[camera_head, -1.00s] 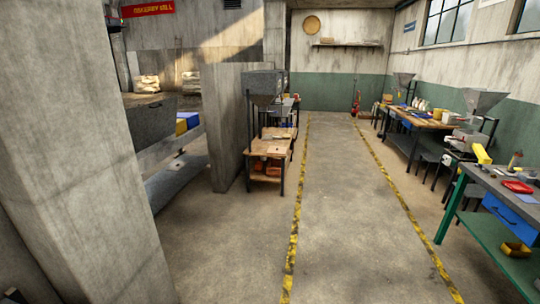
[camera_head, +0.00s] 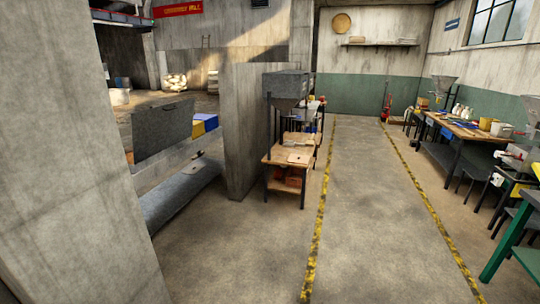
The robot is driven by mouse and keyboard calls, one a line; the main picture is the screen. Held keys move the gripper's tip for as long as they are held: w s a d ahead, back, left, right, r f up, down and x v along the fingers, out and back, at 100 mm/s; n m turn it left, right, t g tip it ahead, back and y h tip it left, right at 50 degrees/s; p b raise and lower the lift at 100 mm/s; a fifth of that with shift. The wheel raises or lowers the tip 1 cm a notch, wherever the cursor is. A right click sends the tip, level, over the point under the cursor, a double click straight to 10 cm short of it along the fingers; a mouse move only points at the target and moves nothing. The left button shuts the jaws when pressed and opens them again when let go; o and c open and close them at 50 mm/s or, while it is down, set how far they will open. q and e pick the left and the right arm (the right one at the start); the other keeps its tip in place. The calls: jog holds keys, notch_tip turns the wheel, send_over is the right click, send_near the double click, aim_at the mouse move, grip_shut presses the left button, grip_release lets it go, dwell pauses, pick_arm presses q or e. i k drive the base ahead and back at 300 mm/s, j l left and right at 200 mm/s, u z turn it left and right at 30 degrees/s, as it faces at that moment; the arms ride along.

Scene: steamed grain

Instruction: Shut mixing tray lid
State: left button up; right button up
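A dark grey metal panel (camera_head: 162,130) stands upright and slightly tilted beyond the concrete pillar at left. It looks like a raised lid, but I cannot tell for sure. A pale long ledge (camera_head: 172,160) runs just below it, possibly the tray's edge; the pillar hides the near end. The inside of any tray is not visible. Neither of my grippers is in view.
A concrete pillar (camera_head: 75,170) fills the left foreground. A short concrete wall (camera_head: 248,130) separates the panel's area from the aisle. A wooden stand (camera_head: 287,153) with a grey hopper (camera_head: 286,84) is beside it. The aisle floor (camera_head: 365,210) between yellow lines is clear.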

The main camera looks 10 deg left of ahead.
aim_at(156, 129)
jog(key=i+u, duration=0.3)
jog(key=i, duration=0.5)
jog(key=i+u, duration=0.15)
jog(key=i, duration=0.4)
jog(key=i+l+u, duration=0.15)
jog(key=i, duration=0.45)
jog(key=i+l+u, duration=0.15)
jog(key=i, duration=0.4)
jog(key=i+l+u, duration=0.1)
jog(key=i+u, duration=0.4)
jog(key=i+l+u, duration=0.3)
jog(key=i+u, duration=0.15)
jog(key=i, duration=0.1)
